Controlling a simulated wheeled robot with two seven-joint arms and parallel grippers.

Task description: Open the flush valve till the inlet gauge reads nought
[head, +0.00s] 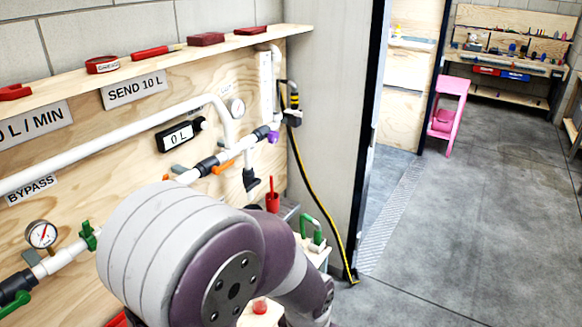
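A round gauge (41,234) with a white face and a reddish needle stands on the white pipe at the lower left; its reading is too small to tell. A second, smaller gauge (237,107) sits further along the board, its needle unreadable. Green valve handles show on the near pipe, one beside the first gauge (88,236) and one at the left edge (15,304). An orange handle (223,167) and a purple fitting (273,137) are on the far pipework. I cannot tell which is the flush valve. My arm hides the pipe's middle. Neither gripper shows.
A black counter (180,136) reads 0 L. Signs read BYPASS (31,190) and SEND 10 L (134,90). A shelf (130,64) with red items runs above. A yellow-black cable (317,205) hangs by the doorway. A pink stool (449,110) and open floor lie beyond.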

